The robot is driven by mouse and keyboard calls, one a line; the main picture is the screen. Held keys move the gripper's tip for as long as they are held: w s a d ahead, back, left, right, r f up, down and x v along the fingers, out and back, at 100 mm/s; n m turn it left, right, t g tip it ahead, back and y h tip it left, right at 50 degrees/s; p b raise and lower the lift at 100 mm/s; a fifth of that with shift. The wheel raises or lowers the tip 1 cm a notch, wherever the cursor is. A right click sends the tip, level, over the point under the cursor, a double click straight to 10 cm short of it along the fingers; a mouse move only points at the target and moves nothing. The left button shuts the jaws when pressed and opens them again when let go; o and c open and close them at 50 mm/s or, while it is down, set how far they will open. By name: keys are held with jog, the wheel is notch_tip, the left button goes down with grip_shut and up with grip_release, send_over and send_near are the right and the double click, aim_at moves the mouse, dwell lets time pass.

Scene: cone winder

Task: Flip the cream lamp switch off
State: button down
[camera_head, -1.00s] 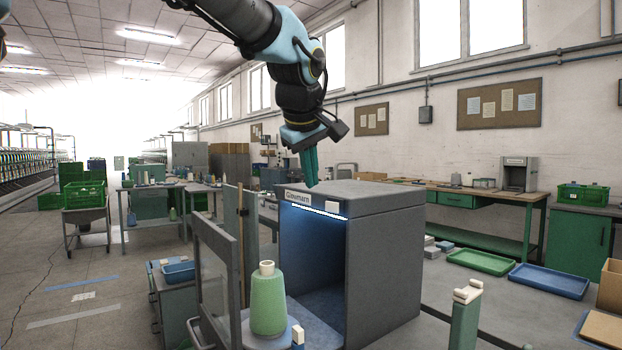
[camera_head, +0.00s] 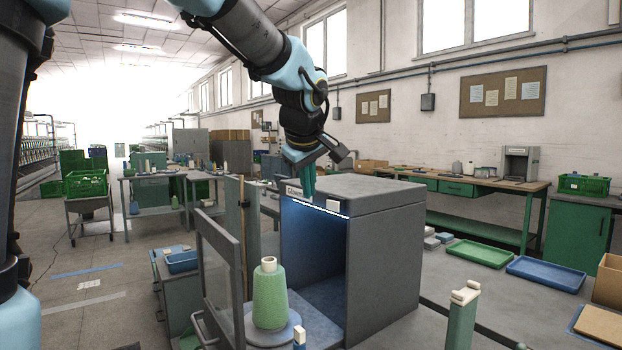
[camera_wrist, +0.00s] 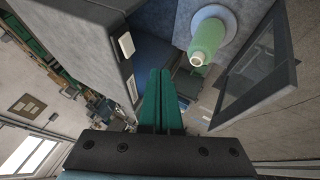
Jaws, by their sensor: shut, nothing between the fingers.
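The cream lamp switch (camera_head: 333,205) is a small block on the upper front edge of a grey box cabinet (camera_head: 383,255). It also shows in the wrist view (camera_wrist: 126,44), left of the fingers. A lit white strip runs along the cabinet's upper front edge, and the inside glows blue. My gripper (camera_head: 308,193) has green fingers, shut and empty. Its tips are at the upper front edge, left of the switch, overlapping the name plate (camera_head: 293,192). In the wrist view the fingertips (camera_wrist: 160,71) point along the cabinet front, apart from the switch.
A green yarn cone (camera_head: 269,295) stands on a round grey base before the cabinet opening. A framed clear door (camera_head: 220,270) stands open at the left. A cream-topped green post (camera_head: 463,315) stands at the right front. Green (camera_head: 480,253) and blue (camera_head: 545,274) trays lie behind it.

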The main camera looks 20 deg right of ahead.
aim_at(333, 206)
jog(key=w+d+f+p, duration=0.4)
jog(key=w+d+f, duration=0.1)
jog(key=shift+d, duration=0.35)
jog(key=shift+f, duration=0.1)
jog(key=shift+w+d+b, duration=0.15)
jog(key=shift+d+b, duration=0.1)
jog(key=shift+b, duration=0.25)
